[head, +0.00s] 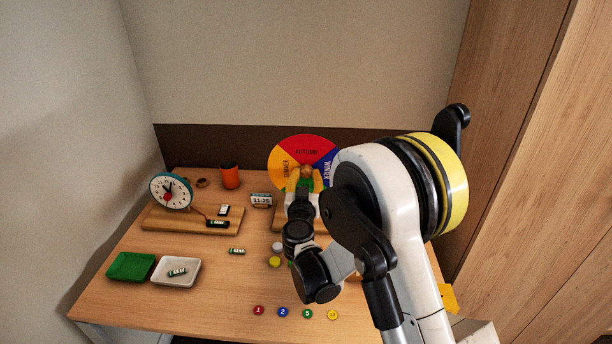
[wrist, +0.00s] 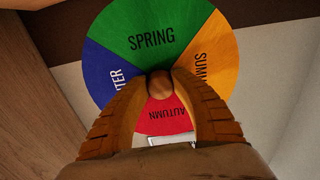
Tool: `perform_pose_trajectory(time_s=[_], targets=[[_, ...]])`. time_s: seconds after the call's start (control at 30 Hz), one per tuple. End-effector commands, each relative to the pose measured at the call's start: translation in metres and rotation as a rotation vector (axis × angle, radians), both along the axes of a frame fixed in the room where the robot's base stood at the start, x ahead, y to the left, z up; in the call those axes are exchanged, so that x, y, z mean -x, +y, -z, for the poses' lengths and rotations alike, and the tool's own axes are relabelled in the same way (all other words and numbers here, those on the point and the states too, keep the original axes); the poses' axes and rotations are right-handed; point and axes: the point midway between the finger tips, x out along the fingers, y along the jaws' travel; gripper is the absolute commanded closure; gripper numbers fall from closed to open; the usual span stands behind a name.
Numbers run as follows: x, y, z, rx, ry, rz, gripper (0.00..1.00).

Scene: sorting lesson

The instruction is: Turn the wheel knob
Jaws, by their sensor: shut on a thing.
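The season wheel (head: 305,148) stands upright at the back of the table, with red, yellow, blue and green sectors. In the head view, the red autumn sector is at the top and my arm hides part of the right side. In the wrist view, the wheel (wrist: 150,35) fills the upper middle, with its spring label at the top of that picture. The round brown wheel knob (wrist: 160,84) is at the wheel's middle. My gripper (wrist: 160,92) is shut on the knob, one finger on each side. In the head view, my gripper (head: 306,174) is in front of the wheel.
A clock (head: 171,190) stands on a wooden board (head: 165,219) at left, near an orange cup (head: 230,176). A green tray (head: 131,266) and a white tray (head: 190,281) holding a battery are at front left. Numbered discs (head: 283,312) line the front edge. A wooden cabinet stands right.

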Motion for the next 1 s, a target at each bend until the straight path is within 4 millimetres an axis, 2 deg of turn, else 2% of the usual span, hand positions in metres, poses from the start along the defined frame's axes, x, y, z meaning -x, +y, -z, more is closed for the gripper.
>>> perform_pose_trajectory(time_s=[0.1,0.13,0.2,0.47,0.57,0.8,1.0], targets=[[-0.001,0.0,0.0,0.0,0.0,0.0,1.0],[-0.001,0.0,0.0,0.0,0.0,0.0,0.61],[0.0,0.0,0.0,0.0,0.0,0.0,0.46],[0.0,0.0,0.0,-0.001,0.0,0.0,0.46],[0.006,0.001,0.0,-0.001,0.0,-0.001,0.46],[0.046,0.003,0.0,-0.001,0.0,-0.002,0.46],[0.071,0.003,0.0,-0.001,0.0,-0.001,0.46]])
